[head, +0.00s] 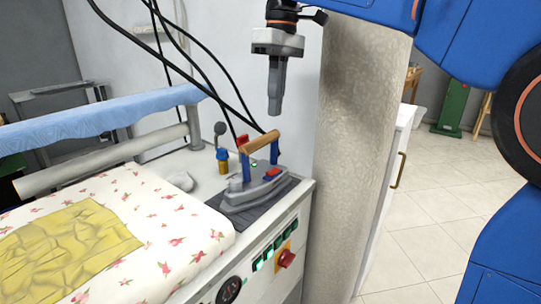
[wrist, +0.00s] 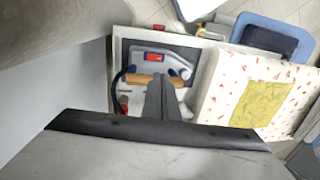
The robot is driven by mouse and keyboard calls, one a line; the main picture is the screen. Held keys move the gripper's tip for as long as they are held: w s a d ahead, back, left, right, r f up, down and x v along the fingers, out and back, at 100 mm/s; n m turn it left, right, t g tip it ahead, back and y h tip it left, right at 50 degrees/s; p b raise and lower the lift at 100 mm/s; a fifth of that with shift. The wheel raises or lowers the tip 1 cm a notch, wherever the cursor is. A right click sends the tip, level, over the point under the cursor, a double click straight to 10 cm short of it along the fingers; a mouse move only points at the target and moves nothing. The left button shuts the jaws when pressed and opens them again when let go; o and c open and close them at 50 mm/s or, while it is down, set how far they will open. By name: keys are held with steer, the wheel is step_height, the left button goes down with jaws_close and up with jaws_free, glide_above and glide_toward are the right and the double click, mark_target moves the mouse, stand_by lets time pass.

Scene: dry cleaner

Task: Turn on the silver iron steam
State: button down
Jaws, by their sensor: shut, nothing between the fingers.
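A silver iron (head: 256,189) with a wooden handle on blue posts stands on a dark mat at the right end of the ironing station. A red switch (head: 272,173) shows on its body. The iron (wrist: 172,62) and its red switch (wrist: 157,57) also show in the wrist view. My gripper (head: 274,112) points down and is shut and empty, above the iron and apart from it in the head view. In the wrist view its fingers (wrist: 161,100) overlap the wooden handle, hiding part of it.
The floral ironing pad (head: 180,215) with a yellow cloth (head: 70,247) lies left of the iron. Black cables (head: 205,75) hang behind it. A red knob (head: 286,258) is on the front panel. A textured pillar (head: 350,130) stands close on the right.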

mark_target(273, 171)
steer(key=f, duration=0.4)
steer(key=s+f, duration=0.1)
steer(key=f, duration=0.4)
steer(key=a+f, duration=0.1)
steer(key=f, duration=0.4)
steer(key=shift+s, duration=0.15)
steer(key=shift+s+f, duration=0.1)
steer(key=shift+f, duration=0.05)
steer(key=shift+w+d+r, duration=0.2)
steer(key=shift+w+d, duration=0.25)
steer(key=shift+w, duration=0.2)
steer(key=shift+r, duration=0.1)
step_height(273, 171, up, 14)
steer(key=s+a, duration=0.1)
steer(key=shift+s, duration=0.2)
stand_by(0.5)
